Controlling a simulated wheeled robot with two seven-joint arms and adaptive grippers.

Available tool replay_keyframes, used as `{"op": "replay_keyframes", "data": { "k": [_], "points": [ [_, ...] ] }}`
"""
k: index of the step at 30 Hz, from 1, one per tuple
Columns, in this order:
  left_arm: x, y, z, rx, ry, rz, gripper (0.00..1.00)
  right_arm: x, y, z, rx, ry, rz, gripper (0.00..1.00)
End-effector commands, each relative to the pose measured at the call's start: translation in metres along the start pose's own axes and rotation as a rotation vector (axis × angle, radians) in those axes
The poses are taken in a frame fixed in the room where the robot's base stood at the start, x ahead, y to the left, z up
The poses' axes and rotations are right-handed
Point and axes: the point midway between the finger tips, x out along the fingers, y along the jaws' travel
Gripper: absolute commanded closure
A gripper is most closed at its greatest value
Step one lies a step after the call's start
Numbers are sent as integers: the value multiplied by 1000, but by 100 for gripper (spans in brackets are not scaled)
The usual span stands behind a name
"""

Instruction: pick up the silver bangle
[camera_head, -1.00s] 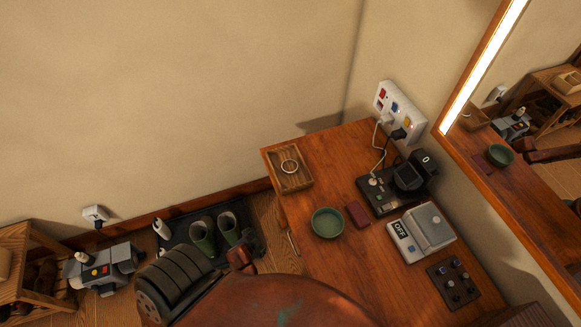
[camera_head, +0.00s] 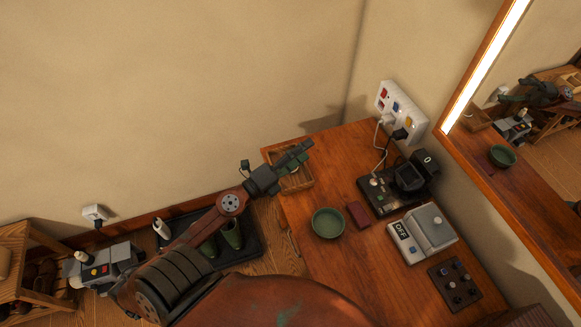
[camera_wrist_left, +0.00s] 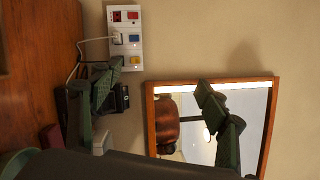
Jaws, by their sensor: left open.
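The wooden tray (camera_head: 306,182) sits at the far left corner of the wooden table. The silver bangle (camera_head: 294,169) lies in it, mostly hidden behind my left gripper, with only a pale bit showing. My left gripper (camera_head: 303,151) reaches in from the left, with its green fingers over the tray in the head view. It is open, and nothing shows between its fingers. Its height above the tray is hard to tell. In the left wrist view, the spread fingers (camera_wrist_left: 155,92) face the wall and mirror; the bangle is not seen there. My right gripper is not in view.
A green bowl (camera_head: 328,223) and a dark red box (camera_head: 357,216) stand near the tray. A black device (camera_head: 408,178), a scale (camera_head: 424,232) and a knob panel (camera_head: 454,283) are to the right. A wall socket strip (camera_head: 401,112) and mirror (camera_head: 500,170) border the table.

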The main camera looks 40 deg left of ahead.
Motion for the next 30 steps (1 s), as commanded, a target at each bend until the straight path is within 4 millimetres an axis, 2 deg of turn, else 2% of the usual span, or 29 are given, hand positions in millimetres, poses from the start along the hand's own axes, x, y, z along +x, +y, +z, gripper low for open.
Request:
{"op": "replay_keyframes", "data": {
  "k": [1,3,5,6,8,9,12,15,18,30],
  "points": [
    [5,2,-24,157,121,25,31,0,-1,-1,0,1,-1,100],
    [4,24,-51,372,276,98,31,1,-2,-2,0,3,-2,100],
    [-2,52,-60,541,386,187,31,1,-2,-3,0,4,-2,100],
    [-7,73,-58,646,445,256,31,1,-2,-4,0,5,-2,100],
    [-15,102,-47,783,512,366,31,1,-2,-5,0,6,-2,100],
    [-22,120,-35,858,544,440,31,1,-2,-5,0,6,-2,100],
    [-36,150,0,1003,584,602,31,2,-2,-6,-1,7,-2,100],
    [-46,165,27,1083,595,714,31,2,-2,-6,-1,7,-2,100],
    [-49,174,42,1118,595,770,31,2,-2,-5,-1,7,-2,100],
    [-21,210,49,1123,596,779,31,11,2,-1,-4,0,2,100]
  ]
}}
